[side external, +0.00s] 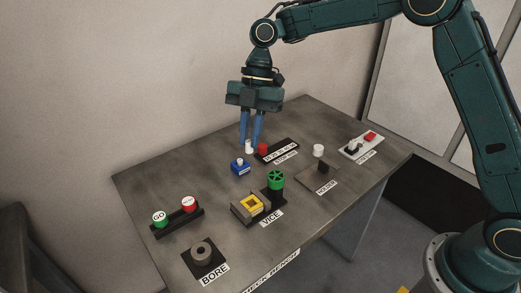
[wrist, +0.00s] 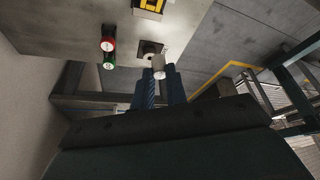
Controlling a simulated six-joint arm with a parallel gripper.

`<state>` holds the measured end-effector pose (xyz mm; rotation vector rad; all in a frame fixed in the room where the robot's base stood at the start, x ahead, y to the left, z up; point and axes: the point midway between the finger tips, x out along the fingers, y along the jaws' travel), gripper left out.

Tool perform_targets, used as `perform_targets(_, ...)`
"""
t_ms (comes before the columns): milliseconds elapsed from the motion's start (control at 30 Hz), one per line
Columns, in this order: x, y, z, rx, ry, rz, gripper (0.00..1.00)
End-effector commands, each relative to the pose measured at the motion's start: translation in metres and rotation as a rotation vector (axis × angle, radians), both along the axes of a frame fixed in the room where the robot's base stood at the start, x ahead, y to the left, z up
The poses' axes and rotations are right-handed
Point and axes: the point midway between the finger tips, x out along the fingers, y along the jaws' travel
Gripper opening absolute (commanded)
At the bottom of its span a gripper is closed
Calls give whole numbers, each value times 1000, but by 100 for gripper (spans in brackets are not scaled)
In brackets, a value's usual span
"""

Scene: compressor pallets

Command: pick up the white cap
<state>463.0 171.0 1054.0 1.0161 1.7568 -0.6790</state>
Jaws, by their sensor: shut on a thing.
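My gripper (side external: 252,142) hangs with its two blue fingers pointing down over the far middle of the bench. It is shut on a small white cap (side external: 248,147), which shows at the fingertips. In the wrist view the white cap (wrist: 158,67) sits at the ends of the blue fingers (wrist: 164,78), its round side showing. A second white cap (side external: 318,149) stands on the bench to the right, apart from my gripper. From these views I cannot tell exactly how high the held cap is above the bench.
A blue block (side external: 240,168) with a pale top and a red part (side external: 262,149) by a black labelled holder (side external: 283,148) are near the fingertips. The green-wheeled vice (side external: 247,208), bore fixture (side external: 203,254), GO button (side external: 159,218) and red button (side external: 188,203) stand nearer the front.

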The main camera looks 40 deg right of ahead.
Motion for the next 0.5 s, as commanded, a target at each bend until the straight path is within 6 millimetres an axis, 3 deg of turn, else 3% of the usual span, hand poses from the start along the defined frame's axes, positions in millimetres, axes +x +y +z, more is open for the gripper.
perform_targets(500, 0, -1, 11, -1, -2, 0, 0)
